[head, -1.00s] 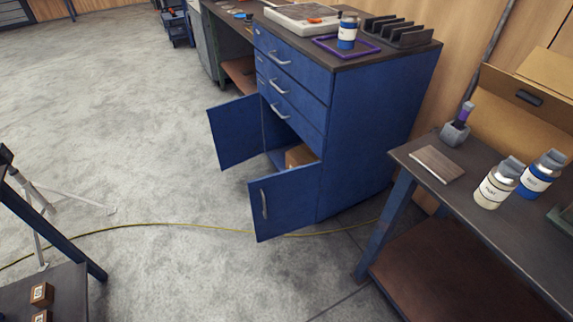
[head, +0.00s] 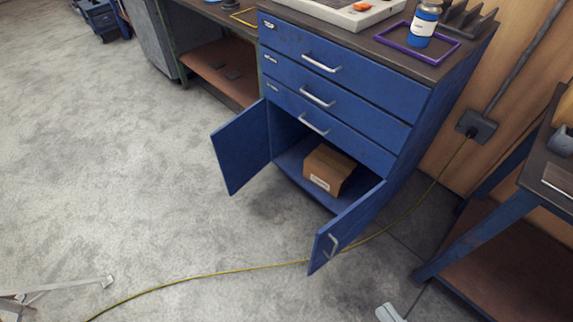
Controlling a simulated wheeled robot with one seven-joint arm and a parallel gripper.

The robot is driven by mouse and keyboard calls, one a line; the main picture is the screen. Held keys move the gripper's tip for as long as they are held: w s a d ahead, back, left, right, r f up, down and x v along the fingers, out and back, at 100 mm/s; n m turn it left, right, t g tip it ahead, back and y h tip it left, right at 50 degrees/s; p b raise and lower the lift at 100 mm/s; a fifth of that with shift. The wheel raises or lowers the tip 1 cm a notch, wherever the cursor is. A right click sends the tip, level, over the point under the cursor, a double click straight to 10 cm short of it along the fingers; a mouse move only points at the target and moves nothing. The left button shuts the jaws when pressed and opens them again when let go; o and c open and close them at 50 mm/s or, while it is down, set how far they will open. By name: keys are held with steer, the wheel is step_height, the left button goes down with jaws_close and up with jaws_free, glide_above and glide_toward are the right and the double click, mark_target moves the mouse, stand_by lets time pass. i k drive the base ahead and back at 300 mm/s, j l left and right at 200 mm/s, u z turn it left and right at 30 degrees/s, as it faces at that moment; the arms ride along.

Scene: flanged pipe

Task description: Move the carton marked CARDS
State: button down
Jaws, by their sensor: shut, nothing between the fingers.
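A brown cardboard carton (head: 328,170) sits on the floor of the lower compartment of the blue cabinet (head: 335,85). A small white label is on its front face, but the lettering is too small to read, so I cannot tell whether it says CARDS. Both cabinet doors stand open: the left door (head: 241,150) swings out to the left, and the right door (head: 345,228) swings out towards me. The right door's top edge comes near the carton's right side in the picture. My gripper is not clearly in view.
Three closed drawers are above the compartment. A blue-labelled bottle (head: 424,24) stands in a purple frame (head: 448,51) on top. A yellow cable (head: 215,273) crosses the floor in front. A workbench (head: 535,185) stands at right. A pale piece at the bottom edge is unclear. Open floor lies left.

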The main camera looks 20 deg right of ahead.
mark_target(325, 167)
steer(key=i+j, duration=1)
steer(key=i, duration=0.2)
steer(key=i+j, duration=0.15)
steer(key=i, duration=0.25)
steer(key=i+j+z, duration=0.1)
steer(key=i, duration=0.25)
steer(key=i+j+z, duration=0.2)
steer(key=i+z, duration=0.25)
steer(key=i+j+z, duration=0.3)
steer(key=z, duration=0.2)
steer(key=j+z, duration=0.2)
steer(key=i+j+z, duration=0.1)
steer(key=j+z, duration=0.15)
steer(key=j, duration=0.1)
